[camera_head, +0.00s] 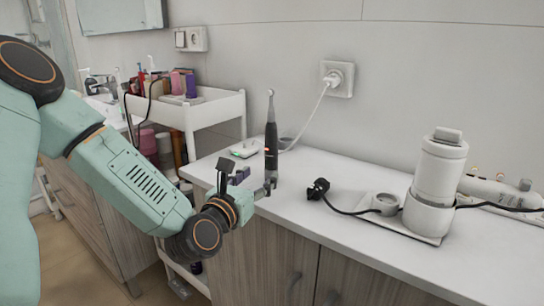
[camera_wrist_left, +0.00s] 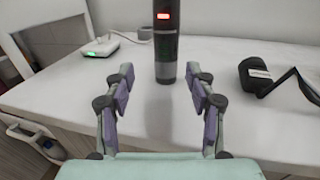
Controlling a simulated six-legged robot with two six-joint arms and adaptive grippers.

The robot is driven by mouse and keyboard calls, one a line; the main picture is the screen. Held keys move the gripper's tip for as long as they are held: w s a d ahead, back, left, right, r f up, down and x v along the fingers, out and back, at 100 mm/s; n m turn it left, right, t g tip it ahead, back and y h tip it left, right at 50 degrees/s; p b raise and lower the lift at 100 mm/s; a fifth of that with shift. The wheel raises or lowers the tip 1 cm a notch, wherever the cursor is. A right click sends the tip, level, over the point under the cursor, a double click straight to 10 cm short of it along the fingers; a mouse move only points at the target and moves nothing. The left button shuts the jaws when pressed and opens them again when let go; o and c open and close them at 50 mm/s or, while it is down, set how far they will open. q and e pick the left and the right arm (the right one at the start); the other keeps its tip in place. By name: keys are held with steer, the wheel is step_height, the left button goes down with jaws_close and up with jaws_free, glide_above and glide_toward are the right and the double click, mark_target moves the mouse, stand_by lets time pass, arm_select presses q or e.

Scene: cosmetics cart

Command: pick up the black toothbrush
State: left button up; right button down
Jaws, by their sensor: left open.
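The black toothbrush (camera_head: 271,146) stands upright on the white counter in the head view, with a light brush head on top and a small red light on its body. Its lower body (camera_wrist_left: 165,50) also shows at the top centre of the left wrist view. My left gripper (camera_head: 256,181) is at the counter's front edge, just in front of the toothbrush. In the left wrist view the two fingers (camera_wrist_left: 160,88) are apart, with bare counter between them. The toothbrush stands beyond the fingertips, roughly in line with the gap. My right gripper is not in view.
A white charger base (camera_head: 246,150) sits behind the toothbrush, with a cable to the wall socket (camera_head: 337,78). A black plug (camera_head: 318,188) lies to the right, near a white appliance (camera_head: 436,185). A white cart (camera_head: 212,112) with cosmetics stands at left. The counter's middle (camera_head: 350,160) is clear.

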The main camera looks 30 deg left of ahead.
mark_target(269, 164)
arm_select(q)
steer(key=shift+w+d+r, duration=0.15)
steer(key=shift+w+d, duration=0.05)
steer(key=shift+w, duration=0.05)
steer(key=shift+w+r, duration=0.4)
steer(key=shift+w, duration=0.15)
steer(key=w, duration=0.2)
steer(key=w+b, duration=0.1)
steer(key=shift+w+r, duration=0.35)
steer(key=shift+w+a, duration=0.15)
steer(key=shift+a, duration=0.05)
steer(key=shift+c, duration=0.2)
jaws_close()
